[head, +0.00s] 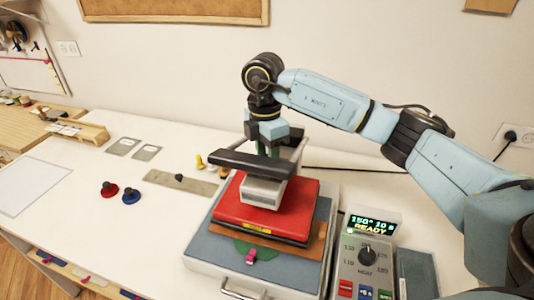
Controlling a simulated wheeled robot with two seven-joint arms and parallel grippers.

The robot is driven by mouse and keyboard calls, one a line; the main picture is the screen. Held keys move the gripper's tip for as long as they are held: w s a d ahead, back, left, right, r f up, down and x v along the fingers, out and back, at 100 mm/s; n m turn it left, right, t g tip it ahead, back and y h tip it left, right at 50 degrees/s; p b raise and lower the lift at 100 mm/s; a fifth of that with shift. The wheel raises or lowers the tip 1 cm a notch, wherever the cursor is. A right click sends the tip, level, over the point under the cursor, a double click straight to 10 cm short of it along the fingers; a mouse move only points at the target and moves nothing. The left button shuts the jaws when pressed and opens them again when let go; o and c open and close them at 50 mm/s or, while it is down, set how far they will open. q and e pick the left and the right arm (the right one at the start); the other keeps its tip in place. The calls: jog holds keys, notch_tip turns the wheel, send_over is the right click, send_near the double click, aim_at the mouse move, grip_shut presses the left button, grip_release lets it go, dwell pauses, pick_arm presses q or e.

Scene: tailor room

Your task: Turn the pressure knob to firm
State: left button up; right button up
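A heat press with a red upper plate (240,212) stands at the table's front right. A black bar (238,161) and a grey housing (262,192) sit above the plate. My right gripper (267,150) comes in from the right and points down at the top of the press, behind the bar. Its fingertips are partly hidden, and I cannot tell whether they touch or hold anything. I cannot make out a pressure knob or its marks; the press top under my gripper is covered. My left gripper is not in view.
A control box (352,276) right of the press has a HEAT dial (367,255) and a display (369,226) reading 150°, 10 s, READY. A pink clip (251,257) lies on the lower plate. Red (109,189) and blue (131,196) knobbed pieces lie left; the table's left-middle is mostly free.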

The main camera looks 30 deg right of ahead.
jog(key=shift+w+r, duration=0.1)
jog(key=shift+r, duration=0.05)
jog(key=o, duration=1)
jog(key=r, duration=1.3)
jog(key=shift+w+r+p, duration=0.1)
jog(key=shift+w+p, duration=0.2)
jog(key=shift+w, duration=0.05)
